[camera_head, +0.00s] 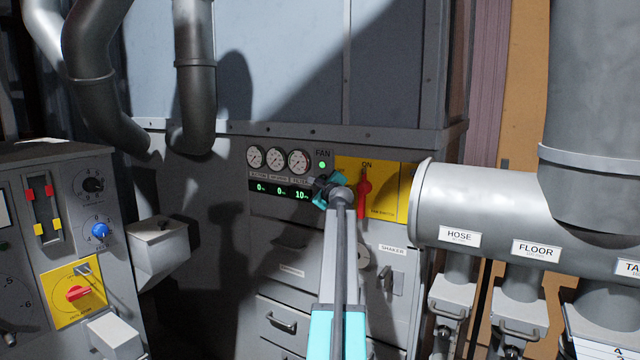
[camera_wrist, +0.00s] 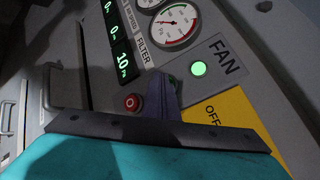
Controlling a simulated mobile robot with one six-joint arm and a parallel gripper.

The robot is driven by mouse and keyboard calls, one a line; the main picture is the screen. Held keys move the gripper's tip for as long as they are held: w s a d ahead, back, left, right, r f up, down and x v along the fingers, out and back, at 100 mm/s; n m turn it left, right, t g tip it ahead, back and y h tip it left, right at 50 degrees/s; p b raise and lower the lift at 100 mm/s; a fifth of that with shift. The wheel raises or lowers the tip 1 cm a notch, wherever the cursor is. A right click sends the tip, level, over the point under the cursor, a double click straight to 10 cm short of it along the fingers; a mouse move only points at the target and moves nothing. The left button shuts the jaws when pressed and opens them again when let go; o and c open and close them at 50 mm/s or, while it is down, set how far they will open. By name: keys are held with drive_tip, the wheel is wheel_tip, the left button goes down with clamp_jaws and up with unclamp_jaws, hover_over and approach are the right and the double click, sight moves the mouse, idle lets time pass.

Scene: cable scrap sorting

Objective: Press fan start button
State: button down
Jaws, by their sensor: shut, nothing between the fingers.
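The fan panel has a FAN label (camera_head: 323,153) above a round green light (camera_head: 322,165), which glows. In the wrist view the FAN label (camera_wrist: 228,57) and the lit green light (camera_wrist: 198,68) are close to my fingertips. A round red button (camera_wrist: 132,102) shows just left of my fingers. My gripper (camera_head: 322,187) is shut and empty, in front of the panel below the light. In the wrist view my gripper (camera_wrist: 163,82) hides the panel between the red button and the light. A sliver of green shows by the fingertips; I cannot tell whether they touch a button.
A yellow plate with a red ON/OFF switch (camera_head: 365,187) is right of my gripper. Several gauges (camera_head: 277,159) and a digital display (camera_head: 281,190) are left. A large pipe (camera_head: 470,205) stands right; a control cabinet (camera_head: 60,250) stands left.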

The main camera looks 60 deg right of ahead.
idle(0.4)
drive_tip(key=shift+a+p, duration=0.5)
drive_tip(key=shift+a, duration=0.35)
drive_tip(key=shift+a, duration=0.1)
drive_tip(key=a+p, duration=0.3)
drive_tip(key=a, duration=0.1)
drive_tip(key=shift+a, duration=0.4)
idle(0.8)
